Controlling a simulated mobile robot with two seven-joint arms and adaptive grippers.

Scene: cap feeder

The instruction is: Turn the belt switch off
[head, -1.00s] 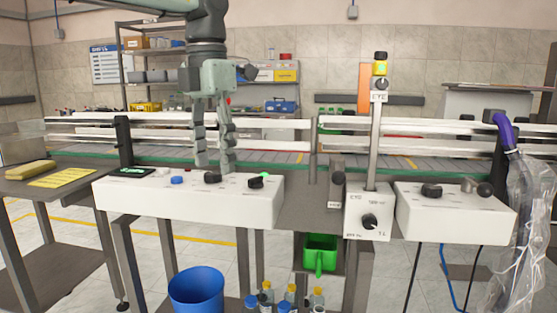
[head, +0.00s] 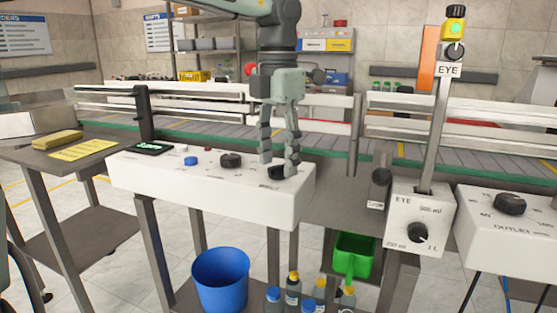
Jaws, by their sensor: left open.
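The white control box (head: 205,188) stands in front of the conveyor belt (head: 215,134). On its top are a blue button (head: 191,161), a middle black knob (head: 231,160) and a right black knob (head: 277,172). My right gripper is out of view.
The EYE box (head: 405,228) with its knob and lamp post (head: 437,130) stands to the right, beside the OUTLET box (head: 505,230). A blue bin (head: 220,280), several bottles and a green bin (head: 352,257) are below. A side table (head: 40,156) is at left.

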